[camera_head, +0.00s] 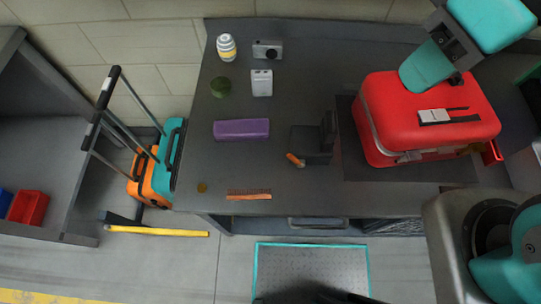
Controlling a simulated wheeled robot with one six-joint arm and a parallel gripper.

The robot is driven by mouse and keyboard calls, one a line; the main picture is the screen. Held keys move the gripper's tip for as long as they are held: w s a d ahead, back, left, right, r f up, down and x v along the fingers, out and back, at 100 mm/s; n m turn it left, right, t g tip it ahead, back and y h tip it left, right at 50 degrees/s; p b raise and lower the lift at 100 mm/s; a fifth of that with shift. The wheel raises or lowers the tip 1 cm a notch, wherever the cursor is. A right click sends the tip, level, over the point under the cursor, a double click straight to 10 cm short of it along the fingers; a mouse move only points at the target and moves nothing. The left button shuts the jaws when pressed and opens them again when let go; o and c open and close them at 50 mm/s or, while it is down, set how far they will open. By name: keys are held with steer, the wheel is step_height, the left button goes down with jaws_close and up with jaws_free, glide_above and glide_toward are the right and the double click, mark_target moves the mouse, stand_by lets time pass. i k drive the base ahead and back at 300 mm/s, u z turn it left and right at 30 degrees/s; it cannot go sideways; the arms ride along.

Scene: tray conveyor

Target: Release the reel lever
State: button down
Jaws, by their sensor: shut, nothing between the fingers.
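I cannot pick out a reel lever with certainty. A dark box-like unit (312,145) stands on the dark table right of the middle, with a taller upright part at its right. A small orange piece (295,160) with a dark end lies or sticks out at its left front; I cannot tell whether it is attached. My teal arm comes in at the top right, and its wrist part (425,66) is over or behind the red case (384,133). I cannot make out my gripper's fingers. My arm looks well apart from the dark unit.
On the table (240,178) are a purple block (241,129), a white box (262,83), a camera (267,49), a bottle (227,47), a green round thing (221,87) and an orange-brown comb-like strip (249,195).

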mark_target(300, 163)
steer(key=k, duration=0.95)
steer(key=u, duration=2.15)
steer(key=i, duration=1.4)
steer(key=z, duration=2.2)
